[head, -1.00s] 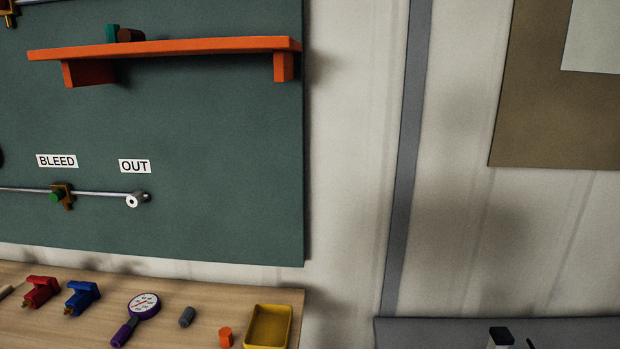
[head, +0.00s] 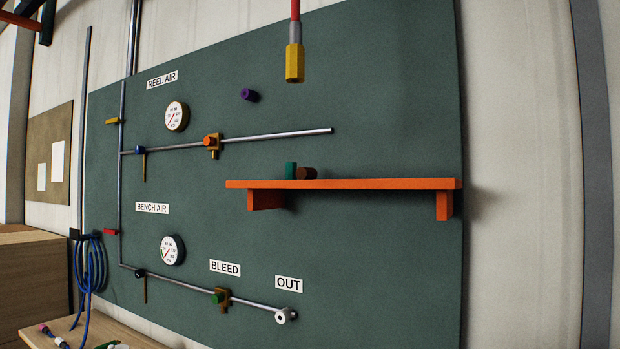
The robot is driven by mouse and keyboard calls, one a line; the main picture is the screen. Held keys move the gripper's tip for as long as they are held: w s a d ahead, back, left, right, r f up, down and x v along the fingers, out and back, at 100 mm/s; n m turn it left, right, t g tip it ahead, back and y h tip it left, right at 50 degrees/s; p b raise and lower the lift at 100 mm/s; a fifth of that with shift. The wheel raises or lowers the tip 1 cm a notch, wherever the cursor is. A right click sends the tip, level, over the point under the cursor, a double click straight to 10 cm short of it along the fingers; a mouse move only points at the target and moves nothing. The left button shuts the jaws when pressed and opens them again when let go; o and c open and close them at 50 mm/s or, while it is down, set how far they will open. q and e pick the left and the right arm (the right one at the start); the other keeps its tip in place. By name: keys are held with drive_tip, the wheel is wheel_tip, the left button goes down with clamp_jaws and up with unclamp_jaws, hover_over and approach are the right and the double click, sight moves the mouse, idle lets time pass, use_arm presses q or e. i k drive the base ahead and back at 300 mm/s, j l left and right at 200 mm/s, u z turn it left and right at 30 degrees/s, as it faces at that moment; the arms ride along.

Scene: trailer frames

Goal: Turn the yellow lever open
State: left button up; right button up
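The yellow lever (head: 112,121) shows in the head view at the upper left of the green board. It is small and lies about level, across the vertical grey pipe (head: 121,180). The pipe runs up and down, so the lever is crosswise to it. A similar red lever (head: 111,231) sits lower on the same pipe, also about level. Neither of my grippers is in view.
The green board (head: 380,120) carries gauges (head: 177,116), branch pipes and an orange shelf (head: 340,184). A yellow hex fitting (head: 294,63) hangs from a red hose at the top. A blue hose (head: 92,265) hangs at lower left. A wooden bench (head: 130,335) lies below.

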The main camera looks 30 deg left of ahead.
sight(118, 119)
drive_tip(key=u, duration=1.9)
drive_tip(key=i+j+u, duration=0.7)
drive_tip(key=i+u, duration=0.35)
drive_tip(key=i+j, duration=0.15)
drive_tip(key=i, duration=0.55)
drive_tip(key=i+j, duration=0.15)
drive_tip(key=i, duration=0.55)
